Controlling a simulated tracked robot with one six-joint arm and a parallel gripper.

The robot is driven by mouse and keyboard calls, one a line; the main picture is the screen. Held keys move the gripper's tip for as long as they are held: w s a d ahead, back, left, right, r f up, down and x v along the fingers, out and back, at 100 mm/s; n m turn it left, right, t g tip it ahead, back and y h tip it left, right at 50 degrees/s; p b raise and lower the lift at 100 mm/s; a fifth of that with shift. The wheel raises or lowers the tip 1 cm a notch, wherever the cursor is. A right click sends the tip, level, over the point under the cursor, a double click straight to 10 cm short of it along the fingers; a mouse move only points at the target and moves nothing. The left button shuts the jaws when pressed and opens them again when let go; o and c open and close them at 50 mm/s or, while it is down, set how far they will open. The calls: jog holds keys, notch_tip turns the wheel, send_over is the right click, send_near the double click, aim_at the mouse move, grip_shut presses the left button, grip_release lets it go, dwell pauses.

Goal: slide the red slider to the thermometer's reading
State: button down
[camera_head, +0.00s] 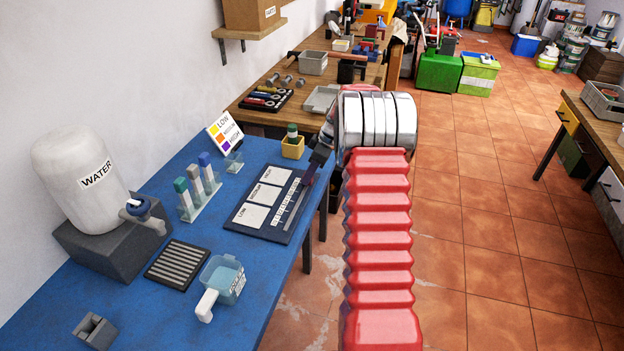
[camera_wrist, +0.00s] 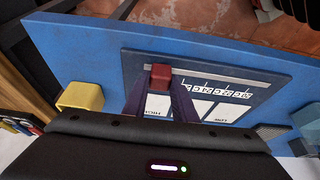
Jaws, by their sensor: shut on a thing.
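The dark board (camera_head: 237,218) lies on the blue table, with LOW, MEDIUM and HIGH panels and a numbered scale beside a straight slot. In the wrist view the board (camera_wrist: 262,103) appears upside down. The red slider (camera_wrist: 160,75) sits at the slot's end beside the HIGH panel. My gripper (camera_wrist: 159,88) is shut on the slider, with its dark fingers on either side of it. In the head view my gripper (camera_head: 305,180) is over the board's right, far side and the slider cannot be made out. I cannot pick out a thermometer in either view.
A yellow cup (camera_head: 292,151) holding a green-capped vial stands just beyond the board. A rack (camera_head: 201,201) of capped vials, a jug (camera_head: 224,280), a black ribbed mat (camera_head: 178,265) and a white water tank (camera_head: 75,175) stand to the left. The table's edge is close on the right.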

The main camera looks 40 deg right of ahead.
jog(key=shift+d, duration=0.45)
jog(key=c, duration=1.8)
grip_release()
jog(key=o, duration=0.4)
jog(key=shift+a, duration=0.15)
jog(key=shift+c, duration=0.2)
jog(key=v, duration=1.3)
jog(key=shift+s+r, duration=0.2)
jog(key=shift+r, duration=0.05)
